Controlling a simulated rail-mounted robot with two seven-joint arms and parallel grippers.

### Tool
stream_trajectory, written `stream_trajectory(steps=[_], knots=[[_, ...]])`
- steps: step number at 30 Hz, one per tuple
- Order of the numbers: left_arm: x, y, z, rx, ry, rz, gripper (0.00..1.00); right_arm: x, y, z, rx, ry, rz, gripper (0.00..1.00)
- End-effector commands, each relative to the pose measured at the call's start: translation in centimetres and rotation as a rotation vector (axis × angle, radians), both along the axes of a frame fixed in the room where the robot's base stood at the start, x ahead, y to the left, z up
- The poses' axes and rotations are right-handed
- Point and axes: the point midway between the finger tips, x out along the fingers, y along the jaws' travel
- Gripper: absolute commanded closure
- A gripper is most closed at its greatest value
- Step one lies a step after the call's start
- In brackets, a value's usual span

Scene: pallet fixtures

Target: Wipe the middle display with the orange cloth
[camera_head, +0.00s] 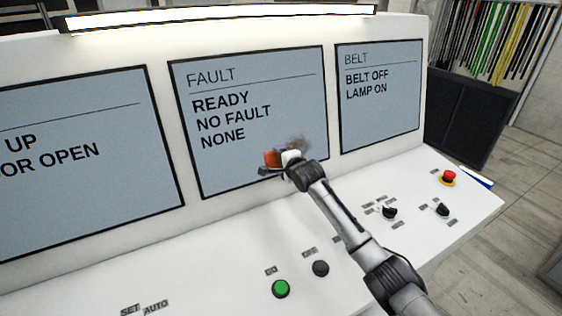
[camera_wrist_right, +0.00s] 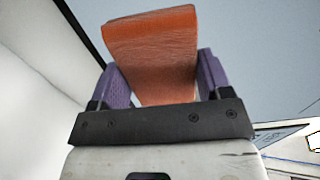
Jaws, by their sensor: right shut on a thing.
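The middle display (camera_head: 245,110) is headed FAULT and reads READY, NO FAULT, NONE. A brownish smudge (camera_head: 297,142) shows near its lower right, just beside my gripper. My right gripper (camera_head: 279,156) is in front of the display's lower part. Its purple fingers are shut on the orange cloth (camera_head: 270,159), which also shows as a folded block in the right wrist view (camera_wrist_right: 152,50). I cannot tell whether the cloth touches the screen. The gripper and cloth hide part of the screen's lower edge. My left gripper is not in view.
A left display (camera_head: 80,190) and a BELT display (camera_head: 378,110) flank the middle one. The white console shelf below carries a green button (camera_head: 281,288), a black button (camera_head: 320,268), two black knobs (camera_head: 389,212) and a red emergency button (camera_head: 448,176). A lamp bar (camera_head: 220,18) runs above.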

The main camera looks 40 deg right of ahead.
Motion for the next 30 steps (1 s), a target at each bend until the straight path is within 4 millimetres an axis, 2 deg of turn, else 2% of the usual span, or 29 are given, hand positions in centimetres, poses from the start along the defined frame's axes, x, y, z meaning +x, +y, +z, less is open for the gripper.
stream_trajectory(steps=[12, 20, 30], knots=[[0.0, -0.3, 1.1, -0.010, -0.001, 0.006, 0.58, -0.7, -3.1, 0.1, -0.001, 0.000, -0.002, 0.47], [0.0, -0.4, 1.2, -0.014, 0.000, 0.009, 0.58, -0.8, -3.9, 0.1, 0.000, -0.001, -0.001, 0.47], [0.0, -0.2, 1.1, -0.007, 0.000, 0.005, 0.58, -1.0, -6.5, 0.0, -0.001, 0.000, -0.002, 0.47]])
